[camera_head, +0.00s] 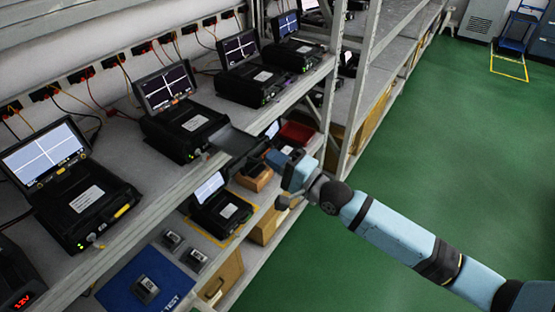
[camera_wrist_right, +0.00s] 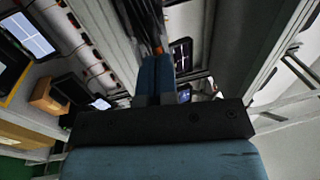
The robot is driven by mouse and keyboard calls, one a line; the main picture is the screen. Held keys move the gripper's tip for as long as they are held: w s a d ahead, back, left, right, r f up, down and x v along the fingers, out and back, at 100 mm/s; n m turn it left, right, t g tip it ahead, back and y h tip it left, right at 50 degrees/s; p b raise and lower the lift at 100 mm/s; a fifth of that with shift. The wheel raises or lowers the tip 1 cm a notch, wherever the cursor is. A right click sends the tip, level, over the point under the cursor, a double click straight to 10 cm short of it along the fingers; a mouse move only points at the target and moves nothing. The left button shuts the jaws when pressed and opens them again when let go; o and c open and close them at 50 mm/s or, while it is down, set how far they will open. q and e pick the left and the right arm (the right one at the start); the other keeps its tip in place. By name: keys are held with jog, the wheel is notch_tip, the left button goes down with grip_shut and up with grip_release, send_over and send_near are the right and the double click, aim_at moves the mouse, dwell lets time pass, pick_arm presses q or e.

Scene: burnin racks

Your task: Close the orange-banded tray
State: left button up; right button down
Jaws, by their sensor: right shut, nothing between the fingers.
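A dark flat tray (camera_head: 233,140) sticks out from the front of a black screen unit (camera_head: 185,130) on the upper shelf, past the shelf edge. I cannot make out an orange band on it. My right gripper (camera_head: 276,157) is shut and empty, to the right of the tray's outer end, with a gap between them in the picture. In the right wrist view its blue fingers (camera_wrist_right: 154,75) are together. A dark thing beyond the fingertips there is too unclear to name. My left gripper is not in view.
More black units with raised screens (camera_head: 254,80) stand along the upper shelf (camera_head: 130,160). The lower shelf holds another unit (camera_head: 221,212), a red bin (camera_head: 297,133) and a blue mat (camera_head: 140,285). A grey rack post (camera_head: 360,80) rises beyond my gripper.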

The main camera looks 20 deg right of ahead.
aim_at(220, 131)
jog(key=b+x, duration=0.1)
jog(key=x, duration=0.3)
jog(key=f+b+x, duration=0.1)
jog(key=x, duration=0.4)
jog(key=f+b+x, duration=0.1)
jog(key=x, duration=0.4)
jog(key=shift+w+f+b, duration=0.15)
jog(key=shift+w+b, duration=0.1)
jog(key=shift+b, duration=0.1)
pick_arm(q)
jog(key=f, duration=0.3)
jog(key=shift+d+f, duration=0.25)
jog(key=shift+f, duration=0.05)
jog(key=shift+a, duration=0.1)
pick_arm(e)
jog(key=shift+s, duration=0.1)
